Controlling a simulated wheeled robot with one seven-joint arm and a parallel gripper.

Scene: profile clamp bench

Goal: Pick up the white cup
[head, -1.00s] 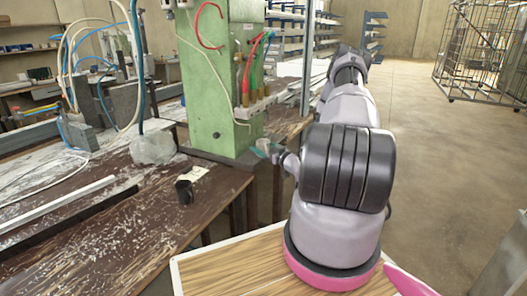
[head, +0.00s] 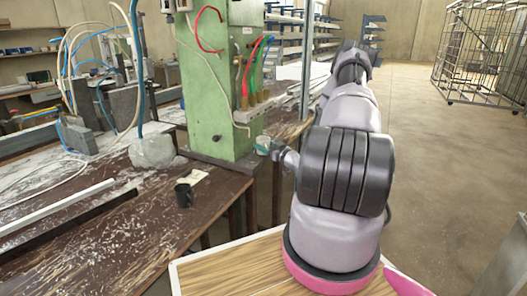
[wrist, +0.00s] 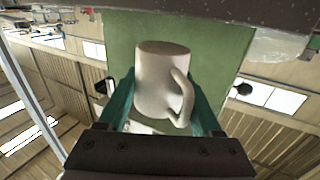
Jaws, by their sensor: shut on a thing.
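The teal fingers of my gripper (wrist: 163,104) are shut on the cup, one on each side. In the head view my gripper (head: 265,147) is small, in front of the foot of the green machine column. The cup is only a tiny pale shape there. I cannot tell its exact clearance from the bench below.
The green column (head: 218,90) stands close behind my gripper, with hoses and a valve block. A black mug (head: 183,195) stands near the bench edge (head: 215,208). A clear plastic bag (head: 152,152) lies left of the column. Open floor lies right, with a wire cage (head: 480,55).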

